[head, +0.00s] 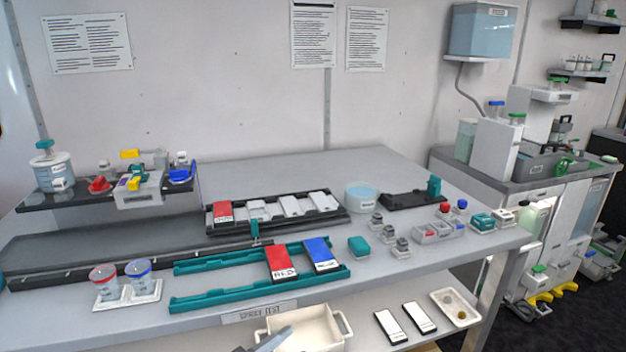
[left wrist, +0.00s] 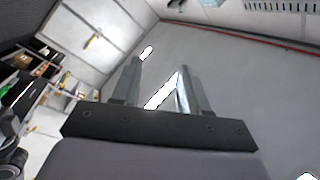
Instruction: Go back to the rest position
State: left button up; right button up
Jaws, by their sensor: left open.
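My left gripper (left wrist: 160,68) shows in the left wrist view with its two grey fingers apart and nothing between them. Behind the fingers are a plain grey wall or ceiling surface and pale panels, so it is away from the table items. A red card (head: 281,263) and a blue card (head: 320,255) lie across the teal rails (head: 215,300).
Two cups (head: 137,271) stand in a white holder at the front left. A black tray (head: 335,222) holds a red card and several white ones. A white bin (head: 340,335) sits on the lower shelf. A side counter (head: 480,175) with equipment stands at the right.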

pick_arm(q)
jog(key=s+a+f+n+g+y, duration=0.2)
jog(key=s+a+f+n+y, duration=1.1)
jog(key=s+n, duration=0.5)
notch_tip(320, 180, down, 4)
jog(key=s+a, duration=0.1)
jog(key=a, duration=0.1)
jog(key=shift+a, duration=0.3)
jog(key=shift+r, duration=0.1)
dwell(0.5)
